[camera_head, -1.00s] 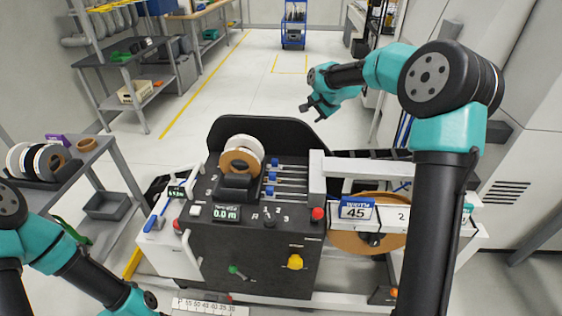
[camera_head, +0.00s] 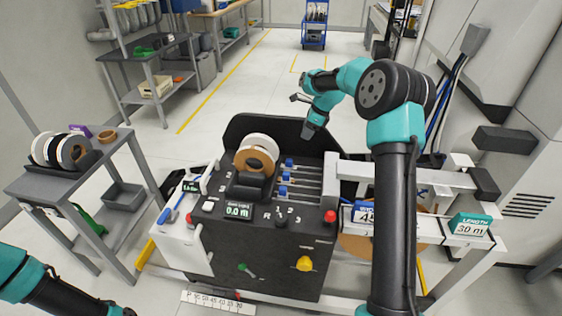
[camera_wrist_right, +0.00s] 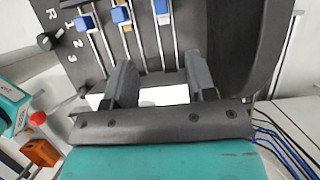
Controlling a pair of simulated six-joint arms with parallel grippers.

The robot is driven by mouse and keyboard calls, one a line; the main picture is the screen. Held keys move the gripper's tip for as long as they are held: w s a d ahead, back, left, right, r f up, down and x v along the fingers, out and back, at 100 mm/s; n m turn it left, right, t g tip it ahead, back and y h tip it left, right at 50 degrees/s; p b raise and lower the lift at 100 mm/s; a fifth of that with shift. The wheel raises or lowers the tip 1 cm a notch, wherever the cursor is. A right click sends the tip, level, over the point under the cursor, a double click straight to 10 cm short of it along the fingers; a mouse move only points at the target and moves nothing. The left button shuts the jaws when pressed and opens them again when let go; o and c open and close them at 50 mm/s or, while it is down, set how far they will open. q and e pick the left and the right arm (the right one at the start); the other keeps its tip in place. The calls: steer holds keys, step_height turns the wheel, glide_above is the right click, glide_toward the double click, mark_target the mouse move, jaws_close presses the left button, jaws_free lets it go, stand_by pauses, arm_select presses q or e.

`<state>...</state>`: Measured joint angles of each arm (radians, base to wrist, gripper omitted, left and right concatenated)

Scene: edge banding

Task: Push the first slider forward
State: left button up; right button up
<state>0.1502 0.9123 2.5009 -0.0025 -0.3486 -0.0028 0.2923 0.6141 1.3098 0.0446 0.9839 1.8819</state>
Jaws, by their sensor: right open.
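Three blue sliders sit on parallel rails on the black machine panel: a far one (camera_head: 289,163), a middle one (camera_head: 285,177) and a near one (camera_head: 283,190). They also show along the top of the right wrist view, as a left one (camera_wrist_right: 84,23), a middle one (camera_wrist_right: 121,14) and a right one (camera_wrist_right: 162,6). My right gripper (camera_head: 312,131) hangs above the back of the panel, beyond the sliders. Its fingers (camera_wrist_right: 160,84) are apart and empty, touching no slider. My left arm shows at the lower left; its gripper is outside the picture.
White and brown tape rolls (camera_head: 256,155) stand left of the sliders. A grey shelf (camera_head: 75,175) stands at the left. Open floor lies behind the machine.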

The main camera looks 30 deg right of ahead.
mark_target(290, 160)
steer(key=x, duration=1.7)
steer(key=shift+f, duration=0.15)
jaws_close()
stand_by(0.3)
